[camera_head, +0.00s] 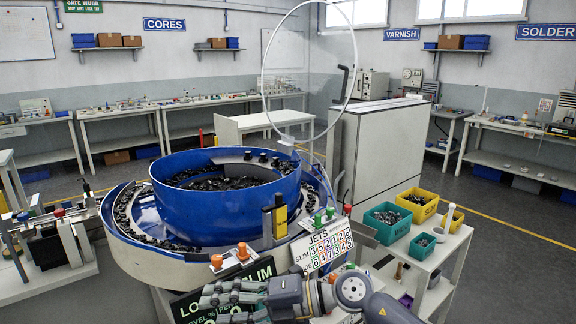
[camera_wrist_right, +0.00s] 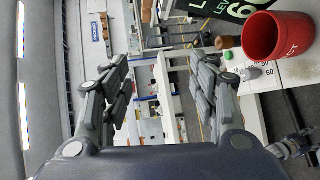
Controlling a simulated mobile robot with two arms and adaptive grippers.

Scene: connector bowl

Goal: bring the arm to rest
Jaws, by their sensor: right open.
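My right gripper (camera_head: 222,303) reaches in from the lower right of the head view and points left, in front of the blue bowl feeder (camera_head: 205,217). In the right wrist view its two fingers stand wide apart (camera_wrist_right: 160,85) with nothing between them. The bowl holds many small dark parts. The gripper looks low and close in front of the dark level sign (camera_head: 195,305), partly covering it. My left gripper is not in the head view.
A red cup (camera_wrist_right: 262,36) stands beside the right gripper in the wrist view. Right of the bowl, a side table carries green bins (camera_head: 388,223) and a yellow bin (camera_head: 417,203). A large clear ring-shaped guard (camera_head: 309,70) rises behind the bowl. Open floor lies at the right.

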